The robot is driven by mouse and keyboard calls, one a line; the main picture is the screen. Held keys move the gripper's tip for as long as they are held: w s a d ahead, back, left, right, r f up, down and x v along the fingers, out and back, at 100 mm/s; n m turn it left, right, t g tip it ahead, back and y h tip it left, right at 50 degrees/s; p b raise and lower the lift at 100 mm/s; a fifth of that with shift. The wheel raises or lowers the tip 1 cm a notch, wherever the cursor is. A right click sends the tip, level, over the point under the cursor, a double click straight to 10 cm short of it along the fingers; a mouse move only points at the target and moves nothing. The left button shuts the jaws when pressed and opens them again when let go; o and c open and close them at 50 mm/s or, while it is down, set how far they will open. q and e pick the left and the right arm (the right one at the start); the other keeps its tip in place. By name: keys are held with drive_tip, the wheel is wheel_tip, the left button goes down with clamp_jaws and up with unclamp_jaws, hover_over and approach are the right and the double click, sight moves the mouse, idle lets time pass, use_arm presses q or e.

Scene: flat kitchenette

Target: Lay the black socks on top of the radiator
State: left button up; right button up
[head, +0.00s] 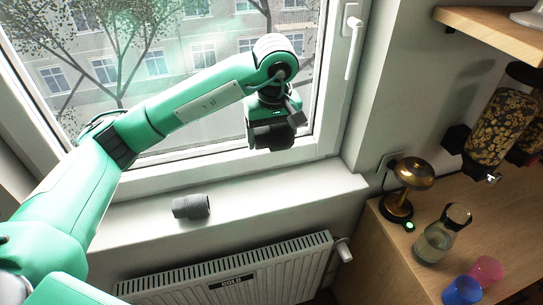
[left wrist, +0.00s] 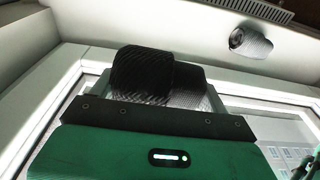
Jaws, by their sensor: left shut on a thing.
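The black socks (head: 272,135), a ribbed rolled bundle, are held in my left gripper (head: 270,120) in front of the window, above the sill. In the left wrist view the black socks (left wrist: 143,75) sit between the gripper's fingers, which are shut on them and partly hidden. The white radiator (head: 225,272) is below the windowsill, its slotted top bare where visible and its left end cut off by my arm. A strip of the radiator (left wrist: 255,8) also shows at the top of the left wrist view. My right gripper is not in view.
A grey rolled sock bundle (head: 191,207) lies on the white windowsill (head: 270,198). A radiator valve (head: 344,250) is at the radiator's right end. On the wooden counter (head: 385,260) at right stand a brass lamp (head: 414,174), a glass bottle (head: 437,240) and coloured cups (head: 463,290).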

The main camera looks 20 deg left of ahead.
use_arm(q)
drive_tip(key=shift+r, duration=0.7)
drive_tip(key=s+a+f+m, duration=0.5)
drive_tip(key=s+f+m, duration=0.1)
drive_tip(key=f, duration=0.5)
drive_tip(key=shift+s+m+h, duration=0.4)
drive_tip(key=shift+s, duration=0.2)
